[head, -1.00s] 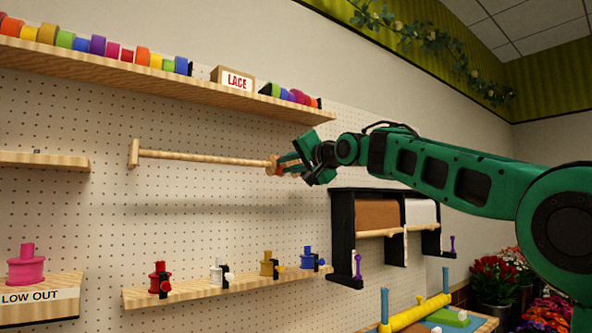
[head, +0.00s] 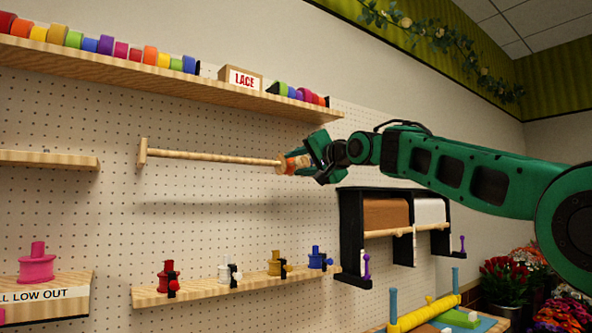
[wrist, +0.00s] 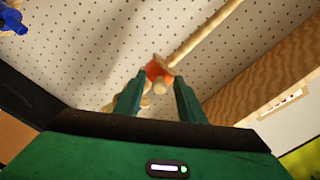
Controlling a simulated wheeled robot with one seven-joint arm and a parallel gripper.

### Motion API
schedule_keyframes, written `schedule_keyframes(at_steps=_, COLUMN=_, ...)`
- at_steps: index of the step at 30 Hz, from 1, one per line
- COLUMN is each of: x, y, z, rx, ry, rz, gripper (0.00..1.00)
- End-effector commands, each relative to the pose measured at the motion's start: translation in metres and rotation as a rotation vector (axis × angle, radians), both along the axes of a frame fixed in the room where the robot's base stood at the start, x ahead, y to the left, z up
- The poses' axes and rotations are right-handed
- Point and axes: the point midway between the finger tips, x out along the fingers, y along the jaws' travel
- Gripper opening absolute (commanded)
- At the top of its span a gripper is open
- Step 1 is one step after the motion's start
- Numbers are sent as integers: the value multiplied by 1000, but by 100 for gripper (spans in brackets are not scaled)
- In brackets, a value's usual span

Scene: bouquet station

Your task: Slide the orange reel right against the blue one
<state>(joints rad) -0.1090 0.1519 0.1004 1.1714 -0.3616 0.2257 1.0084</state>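An orange reel (head: 297,164) is at the right end of a long wooden rod (head: 215,156) on the pegboard. In the wrist view the orange reel (wrist: 155,69) is between my two fingertips, with a pale round knob in front of it. My gripper (head: 300,162) is at the rod's right end, a finger on each side of the reel; whether they press on it I cannot tell. A blue spool (head: 317,262) stands at the right end of the lower shelf, and blue reels such as this one (head: 189,64) stand on the upper shelf.
The lower shelf (head: 205,287) also carries red, white and yellow spools with black clips. A row of coloured reels and a LACE box (head: 240,79) fill the upper shelf (head: 150,80). A black paper-roll rack (head: 351,235) hangs below my arm.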

Motion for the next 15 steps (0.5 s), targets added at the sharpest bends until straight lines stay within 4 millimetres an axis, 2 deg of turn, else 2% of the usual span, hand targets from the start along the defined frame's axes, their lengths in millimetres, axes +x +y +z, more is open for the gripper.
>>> schedule_keyframes(at_steps=15, x=-68, y=-43, z=0, rx=0, ry=-2, rz=-2, gripper=36)
